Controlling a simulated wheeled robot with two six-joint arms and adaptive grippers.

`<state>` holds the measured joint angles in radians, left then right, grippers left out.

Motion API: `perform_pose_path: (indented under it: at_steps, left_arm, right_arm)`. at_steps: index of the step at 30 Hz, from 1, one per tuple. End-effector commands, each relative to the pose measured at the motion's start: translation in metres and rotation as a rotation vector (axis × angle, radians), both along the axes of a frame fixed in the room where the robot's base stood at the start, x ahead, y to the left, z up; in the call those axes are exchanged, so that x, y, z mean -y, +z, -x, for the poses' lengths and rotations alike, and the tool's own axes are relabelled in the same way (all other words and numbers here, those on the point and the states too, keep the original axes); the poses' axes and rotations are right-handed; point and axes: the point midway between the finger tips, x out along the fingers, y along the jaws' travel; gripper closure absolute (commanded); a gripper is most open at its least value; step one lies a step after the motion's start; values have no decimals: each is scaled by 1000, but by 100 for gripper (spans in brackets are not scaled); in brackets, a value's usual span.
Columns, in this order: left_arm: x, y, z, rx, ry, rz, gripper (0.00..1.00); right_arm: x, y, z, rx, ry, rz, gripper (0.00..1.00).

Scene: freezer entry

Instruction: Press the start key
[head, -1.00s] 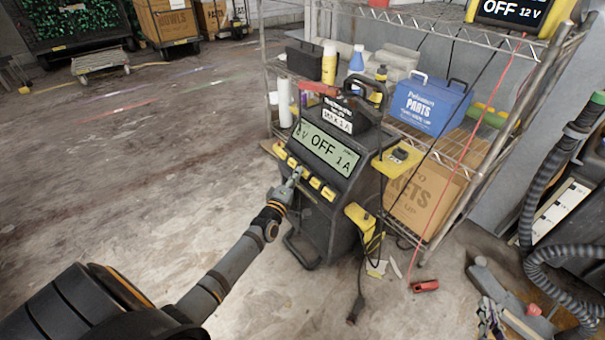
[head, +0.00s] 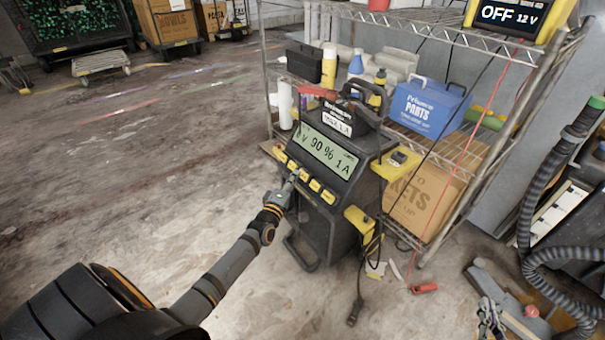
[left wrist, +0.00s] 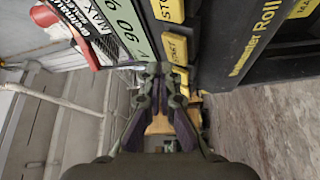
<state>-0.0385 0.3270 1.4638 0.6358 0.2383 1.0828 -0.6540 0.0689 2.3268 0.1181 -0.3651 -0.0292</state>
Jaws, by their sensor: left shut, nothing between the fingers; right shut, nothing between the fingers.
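The black charger (head: 318,215) stands on the floor before the shelf. Its display (head: 325,153) reads 90 % and 1 A. A row of yellow keys (head: 315,185) runs below the display; their labels are too small to read in the head view. In the left wrist view the start key (left wrist: 175,48) sits beside the stop key (left wrist: 170,10). My left gripper (head: 292,178) is shut and empty, its tips at the key row. In the left wrist view its fingertips (left wrist: 158,70) are close by the start key; I cannot tell whether they touch it. My right gripper is out of view.
A wire shelf (head: 437,131) with a blue parts box (head: 428,106) and a cardboard box (head: 425,200) stands behind the charger. Yellow clamp holders (head: 397,163) stick out on its right side. Cables and a red clamp (head: 424,288) lie on the floor.

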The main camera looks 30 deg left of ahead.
Motion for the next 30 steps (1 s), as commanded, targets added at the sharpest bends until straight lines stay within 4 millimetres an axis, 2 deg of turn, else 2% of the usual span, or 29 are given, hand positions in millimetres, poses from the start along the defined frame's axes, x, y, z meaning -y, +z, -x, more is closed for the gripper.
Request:
perform_pose_path:
  at_steps: [8, 21, 30]
  left_arm:
    - [0, 1, 1, 0, 0, 0, 100]
    - [-14, 25, 32, -1, 0, -2, 100]
    - [-16, 26, 40, 0, 0, 0, 100]
  right_arm:
    - [0, 1, 0, 0, 0, 0, 100]
    - [0, 39, 0, 0, 0, 0, 100]
    - [0, 42, 0, 0, 0, 0, 100]
